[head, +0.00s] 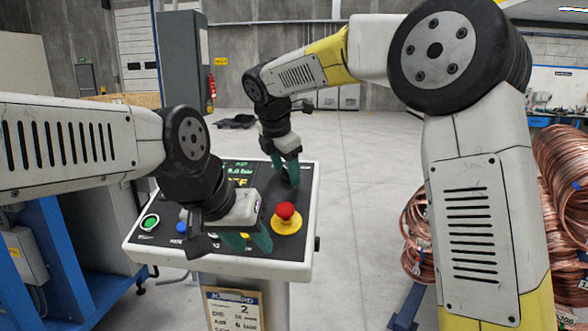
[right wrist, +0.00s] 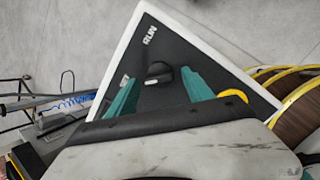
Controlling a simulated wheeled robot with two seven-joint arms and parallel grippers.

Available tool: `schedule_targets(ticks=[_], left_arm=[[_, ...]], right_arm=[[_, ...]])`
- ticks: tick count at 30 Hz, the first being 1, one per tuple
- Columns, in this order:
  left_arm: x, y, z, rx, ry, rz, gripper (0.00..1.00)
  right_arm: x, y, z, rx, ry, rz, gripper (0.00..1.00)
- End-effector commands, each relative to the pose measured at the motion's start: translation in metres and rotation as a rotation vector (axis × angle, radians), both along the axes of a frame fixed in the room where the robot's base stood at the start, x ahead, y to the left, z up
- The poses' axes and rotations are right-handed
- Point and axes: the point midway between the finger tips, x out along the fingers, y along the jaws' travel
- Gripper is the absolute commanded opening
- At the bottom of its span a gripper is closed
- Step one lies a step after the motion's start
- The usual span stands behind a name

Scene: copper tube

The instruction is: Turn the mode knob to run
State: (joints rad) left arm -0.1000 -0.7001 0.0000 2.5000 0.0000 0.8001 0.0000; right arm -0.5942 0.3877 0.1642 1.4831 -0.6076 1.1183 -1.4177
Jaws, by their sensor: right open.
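The mode knob (right wrist: 158,73) is black and round with a pale mark on its lower left side. It sits on the dark panel face in the right wrist view. The RUN label (right wrist: 150,35) is above it in that picture, and another label beside the left finger is partly hidden. My right gripper (right wrist: 159,77) is open, its teal fingertips on either side of the knob with gaps showing. In the head view my right gripper (head: 289,174) is over the far right of the panel and hides the knob. My left gripper (head: 249,241) is low over the near side, its fingers apart.
The control panel (head: 135,246) has a white rim. A red emergency stop (head: 285,211) on a yellow base stands between my grippers. A green button (head: 150,221) and a blue button (head: 181,227) are at the left. Copper coils (head: 562,165) stand at the right.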

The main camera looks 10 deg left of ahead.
Motion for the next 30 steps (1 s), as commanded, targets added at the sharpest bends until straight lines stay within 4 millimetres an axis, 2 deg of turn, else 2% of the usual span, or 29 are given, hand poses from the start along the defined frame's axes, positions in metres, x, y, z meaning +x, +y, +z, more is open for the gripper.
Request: schedule_targets(ticks=[3,12,22,30], left_arm=[[0.0,0.0,0.0,0.0,0.0,0.0,0.36],[0.0,0.0,0.0,0.0,0.0,0.0,0.36],[0.0,0.0,0.0,0.0,0.0,0.0,0.36],[0.0,0.0,0.0,0.0,0.0,0.0,0.36]], right_arm=[[-0.0001,-0.0001,0.0,0.0,0.0,0.0,0.6],[-0.0002,0.0001,0.0002,0.0,0.0,0.0,0.01],[-0.0001,0.0006,0.0005,0.018,0.0,-0.038,0.0],[0.0005,0.0016,0.0006,0.084,0.001,-0.19,0.0]])
